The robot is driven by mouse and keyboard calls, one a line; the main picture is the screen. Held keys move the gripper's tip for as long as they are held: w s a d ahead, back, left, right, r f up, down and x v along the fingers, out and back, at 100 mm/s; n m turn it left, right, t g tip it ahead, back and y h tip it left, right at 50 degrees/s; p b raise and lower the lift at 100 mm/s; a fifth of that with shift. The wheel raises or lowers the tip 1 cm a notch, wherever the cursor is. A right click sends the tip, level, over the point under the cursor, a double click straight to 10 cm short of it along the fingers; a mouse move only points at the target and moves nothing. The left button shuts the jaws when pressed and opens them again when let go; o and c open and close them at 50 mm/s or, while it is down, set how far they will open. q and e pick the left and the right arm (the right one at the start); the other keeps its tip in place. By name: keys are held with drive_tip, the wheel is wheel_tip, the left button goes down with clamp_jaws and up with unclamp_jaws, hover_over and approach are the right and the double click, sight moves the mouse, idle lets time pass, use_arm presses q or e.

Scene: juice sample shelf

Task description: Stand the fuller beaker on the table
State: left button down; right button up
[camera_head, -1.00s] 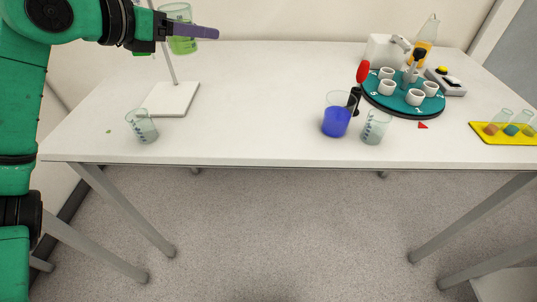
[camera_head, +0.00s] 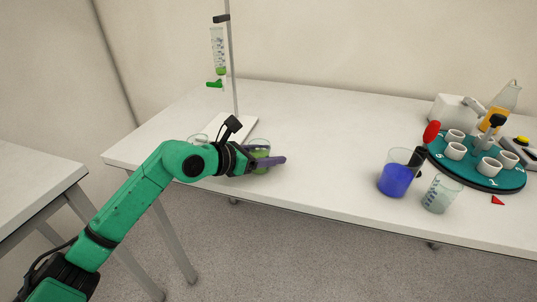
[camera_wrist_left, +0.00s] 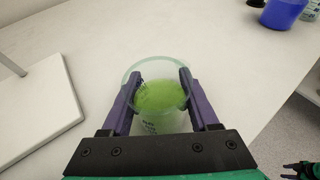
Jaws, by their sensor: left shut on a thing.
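A clear beaker with green liquid (camera_head: 261,150) is between the purple fingers of my left gripper (camera_head: 266,162), near the front edge of the table (camera_head: 320,150). The left wrist view also shows this beaker (camera_wrist_left: 158,95), upright, with my left gripper (camera_wrist_left: 160,98) shut on its sides. The beaker is low over the tabletop; I cannot tell whether its base touches. What looks like my right gripper (camera_wrist_left: 298,170) is small at the lower right corner of the left wrist view.
A white-based stand (camera_head: 243,125) holds a tube with green liquid (camera_head: 218,55). A blue-filled beaker (camera_head: 395,180) and a pale beaker (camera_head: 440,195) stand to the right. Beyond them is a teal turntable (camera_head: 475,172) with white cups. The middle of the table is clear.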

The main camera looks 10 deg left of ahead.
use_arm(q)
drive_tip(key=shift+c, duration=0.7)
unclamp_jaws()
drive_tip(key=shift+f, duration=0.1)
drive_tip(key=shift+r, duration=0.2)
drive_tip(key=shift+s+a, duration=0.2)
drive_tip(key=b+v, duration=0.4)
drive_tip(key=v, duration=0.6)
drive_tip(key=shift+s+a+b, duration=0.2)
drive_tip(key=shift+s+b, duration=0.1)
drive_tip(key=shift+b, duration=0.05)
drive_tip(key=shift+s+a+r, duration=0.15)
drive_tip(key=shift+s+r, duration=0.1)
drive_tip(key=shift+r, duration=0.1)
